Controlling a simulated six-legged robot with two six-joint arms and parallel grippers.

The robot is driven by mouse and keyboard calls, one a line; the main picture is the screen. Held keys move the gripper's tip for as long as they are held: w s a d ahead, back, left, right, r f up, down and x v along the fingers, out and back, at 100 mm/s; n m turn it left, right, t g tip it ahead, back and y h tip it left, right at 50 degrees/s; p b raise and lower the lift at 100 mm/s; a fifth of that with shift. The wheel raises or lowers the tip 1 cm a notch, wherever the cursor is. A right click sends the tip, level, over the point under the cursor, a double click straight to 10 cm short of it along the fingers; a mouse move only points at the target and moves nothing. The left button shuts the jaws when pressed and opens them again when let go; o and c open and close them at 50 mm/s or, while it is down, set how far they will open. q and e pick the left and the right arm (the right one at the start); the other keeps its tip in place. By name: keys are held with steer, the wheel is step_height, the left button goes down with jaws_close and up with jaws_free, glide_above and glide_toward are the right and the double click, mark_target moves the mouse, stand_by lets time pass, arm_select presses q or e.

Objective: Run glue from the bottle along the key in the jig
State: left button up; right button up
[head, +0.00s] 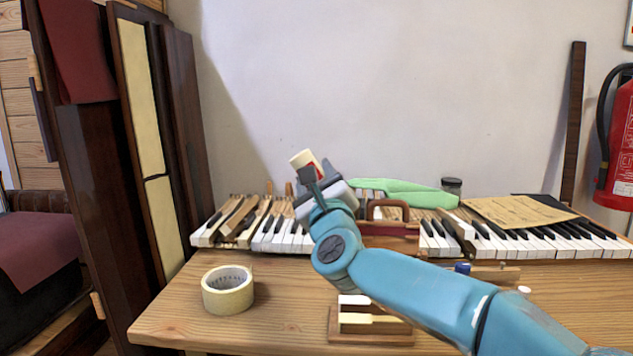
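My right gripper (312,177) is raised over the back of the bench, in front of the wall. It is shut on a cream bottle with a red patch (304,159), which is tilted; its lower part is hidden by the fingers. The jig (375,338) is a small wooden block at the front edge of the bench, below and to the right of the gripper. A key (368,319) with a white end and a pale wooden body lies in it. My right arm passes just above the jig and hides part of its surroundings. My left gripper is not in view.
A roll of tape (228,290) stands left of the jig. Piano keys (545,240) run along the back, with a green cloth (405,192), a dark jar (451,186) and a paper sheet (517,211). The bench top (180,325) is clear at front left.

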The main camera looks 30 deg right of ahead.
mark_target(319, 168)
steer(key=shift+r+p, duration=1.25)
steer(key=shift+r, duration=0.35)
steer(key=shift+f, duration=0.1)
steer(key=shift+s, duration=0.1)
